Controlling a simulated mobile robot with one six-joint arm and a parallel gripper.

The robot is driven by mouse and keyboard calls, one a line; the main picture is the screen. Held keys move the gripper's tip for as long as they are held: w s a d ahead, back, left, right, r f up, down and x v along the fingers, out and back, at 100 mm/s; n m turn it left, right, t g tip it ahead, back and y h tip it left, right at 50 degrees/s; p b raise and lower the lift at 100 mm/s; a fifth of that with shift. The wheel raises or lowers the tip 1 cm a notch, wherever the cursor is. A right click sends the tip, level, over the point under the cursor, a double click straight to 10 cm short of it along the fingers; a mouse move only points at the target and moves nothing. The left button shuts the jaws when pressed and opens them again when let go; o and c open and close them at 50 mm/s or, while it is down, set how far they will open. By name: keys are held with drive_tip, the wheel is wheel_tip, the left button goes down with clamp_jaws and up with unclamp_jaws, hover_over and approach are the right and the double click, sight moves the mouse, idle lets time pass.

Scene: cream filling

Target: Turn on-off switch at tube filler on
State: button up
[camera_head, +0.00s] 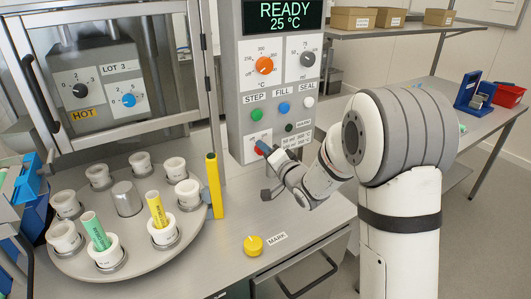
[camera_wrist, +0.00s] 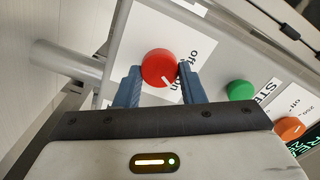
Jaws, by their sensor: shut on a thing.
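In the head view my gripper (camera_head: 264,149) is at the panel's lower part and largely hides the knob. The panel display (camera_head: 283,14) reads READY, 25 °C.
Green STEP (camera_head: 257,114), blue FILL and white SEAL buttons sit above the switch. A turntable (camera_head: 150,258) with white cups and two tubes stands at left, beside a yellow post (camera_head: 214,185). A yellow MARK knob (camera_head: 253,244) is on the counter in front.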

drive_tip(key=shift+f, duration=0.1)
drive_tip(key=o, duration=1)
drive_tip(key=shift+s+d, duration=0.1)
drive_tip(key=b+v, duration=0.1)
drive_tip(key=v, duration=0.6)
drive_tip(key=shift+s+d, duration=0.2)
drive_tip(key=shift+s, duration=0.1)
